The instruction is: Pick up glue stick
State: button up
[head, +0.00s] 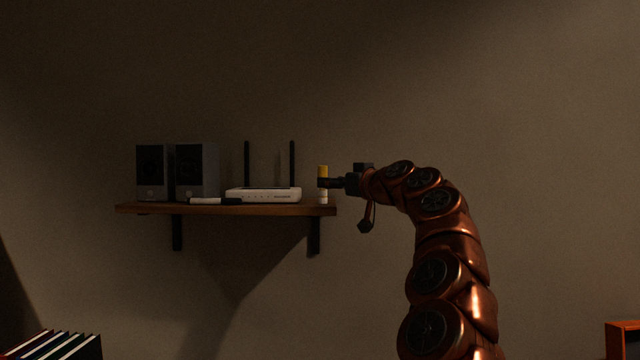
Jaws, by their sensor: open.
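The glue stick (323,172) stands upright at the right end of the wooden wall shelf (160,209). It has a yellow top and a white lower part. My gripper (325,183) reaches in from the right at the glue stick's mid height. Its dark fingers overlap the middle of the stick in the head view. The gripper is open. I cannot tell whether the fingers touch the stick or stand on both sides of it.
A white and black marker (214,201) lies in front of two dark speakers (197,172) further left. Books (62,346) show at the lower left. The wall right of the shelf is bare.

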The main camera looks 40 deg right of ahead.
aim_at(323, 204)
jog(key=w, duration=0.1)
jog(key=w+p, duration=0.1)
jog(key=shift+w+a, duration=0.3)
jog(key=shift+w, duration=0.05)
jog(key=shift+w+f+p, duration=0.1)
jog(key=shift+w+p, duration=0.35)
jog(key=shift+w, duration=0.5)
grip_shut()
